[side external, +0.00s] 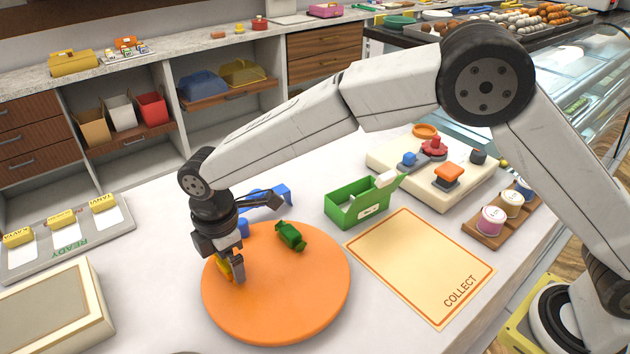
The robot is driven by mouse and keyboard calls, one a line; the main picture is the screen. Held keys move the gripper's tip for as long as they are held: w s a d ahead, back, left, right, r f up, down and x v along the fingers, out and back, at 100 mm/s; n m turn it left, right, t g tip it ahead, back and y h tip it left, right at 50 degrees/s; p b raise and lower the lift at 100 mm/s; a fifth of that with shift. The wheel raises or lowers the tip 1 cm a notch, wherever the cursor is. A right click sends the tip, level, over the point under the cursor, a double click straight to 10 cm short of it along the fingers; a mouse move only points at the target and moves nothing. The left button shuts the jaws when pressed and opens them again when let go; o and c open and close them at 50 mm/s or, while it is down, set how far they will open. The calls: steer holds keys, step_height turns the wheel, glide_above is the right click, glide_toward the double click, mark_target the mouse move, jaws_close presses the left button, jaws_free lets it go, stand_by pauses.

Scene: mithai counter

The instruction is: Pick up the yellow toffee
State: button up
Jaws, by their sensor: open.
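The yellow toffee (223,267) lies on the left part of the round orange board (310,310). It is partly hidden by my gripper (237,273), which points down over it. The jaws are open, with one finger in front of the toffee; I cannot tell whether they touch it. A green toffee (291,235) lies apart on the board, up and to the right. A blue thing (243,228) shows behind my gripper near the board's edge, mostly hidden.
A green box (352,211) with its lid open stands behind the COLLECT mat (410,255). A blue object (275,194) lies behind the board. A grey READY tray (75,240) and a cream box (50,318) are at left. A cream block with buttons (470,200) and jars are at right.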

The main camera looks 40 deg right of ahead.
steer(key=shift+f, duration=0.5)
steer(key=c, duration=1.3)
steer(key=shift+o, duration=0.2)
steer(key=shift+r, duration=0.25)
steer(key=shift+r, duration=0.6)
steer(key=s+d+r, duration=0.7)
steer(key=s+r, duration=0.4)
steer(key=s, duration=0.1)
steer(key=shift+r, duration=0.2)
steer(key=shift+d, duration=0.15)
